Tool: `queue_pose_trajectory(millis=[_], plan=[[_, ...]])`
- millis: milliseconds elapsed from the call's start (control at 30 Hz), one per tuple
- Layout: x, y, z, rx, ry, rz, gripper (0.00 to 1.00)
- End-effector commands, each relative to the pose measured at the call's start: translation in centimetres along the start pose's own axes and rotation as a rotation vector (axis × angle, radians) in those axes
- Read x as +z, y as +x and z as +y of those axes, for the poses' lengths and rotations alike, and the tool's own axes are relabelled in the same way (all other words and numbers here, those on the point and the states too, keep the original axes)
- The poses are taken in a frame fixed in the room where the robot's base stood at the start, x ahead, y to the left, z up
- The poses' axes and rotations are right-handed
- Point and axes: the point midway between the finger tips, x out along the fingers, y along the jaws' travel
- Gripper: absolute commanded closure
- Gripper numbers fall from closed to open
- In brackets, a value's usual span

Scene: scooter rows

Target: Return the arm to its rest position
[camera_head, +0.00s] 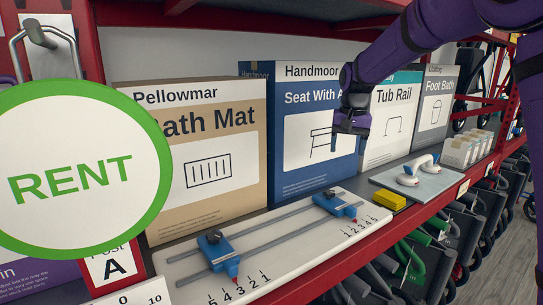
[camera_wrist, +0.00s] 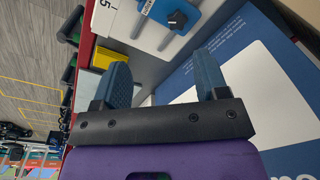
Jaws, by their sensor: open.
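My purple arm reaches in from the upper right of the head view. My gripper (camera_head: 351,122) hangs in front of the blue "Seat With A..." box (camera_head: 290,150), above the shelf. In the wrist view my gripper (camera_wrist: 165,85) shows two blue fingers spread apart with nothing between them. The white board with rails (camera_head: 285,245) lies below and left of it, carrying two blue sliders, one at left (camera_head: 218,250) and one at right (camera_head: 335,204). The wrist view shows one blue slider with a black knob (camera_wrist: 178,20) beyond the fingers.
A round "RENT" sign (camera_head: 80,170) stands close at left. Boxes line the shelf back: Bath Mat (camera_head: 205,185), Tub Rail (camera_head: 390,125), Foot Bath (camera_head: 433,105). A yellow block (camera_head: 390,201) and a white-handled plate (camera_head: 400,182) sit near the red front edge. Scooters stand below.

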Motion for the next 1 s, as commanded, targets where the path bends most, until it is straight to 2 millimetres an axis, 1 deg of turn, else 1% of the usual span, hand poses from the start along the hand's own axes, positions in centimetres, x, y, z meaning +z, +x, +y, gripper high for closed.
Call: queue_pose_trajectory(millis=[33, 200, 267, 300, 367, 500, 667, 700, 767, 800, 867, 1000], plan=[[1.3, -1.5, 1.0, -0.013, -0.007, 0.017, 0.33], [5.8, -4.8, 3.8, -0.041, -0.046, 0.064, 0.33], [7.5, -5.8, 4.7, -0.049, -0.061, 0.083, 0.33], [8.6, -6.4, 5.3, -0.054, -0.07, 0.095, 0.33], [10.3, -7.2, 6.3, -0.061, -0.085, 0.112, 0.33], [14.5, -8.5, 8.3, -0.073, -0.12, 0.157, 0.33], [19.3, -9.3, 10.5, -0.078, -0.162, 0.212, 0.33], [20.5, -9.4, 11.0, -0.078, -0.172, 0.225, 0.33], [22.3, -9.4, 11.8, -0.077, -0.187, 0.246, 0.33], [23.5, -9.3, 12.3, -0.076, -0.198, 0.26, 0.33], [25.3, -9.1, 13.0, -0.073, -0.213, 0.281, 0.33], [29.2, -8.2, 14.5, -0.063, -0.247, 0.329, 0.33]])
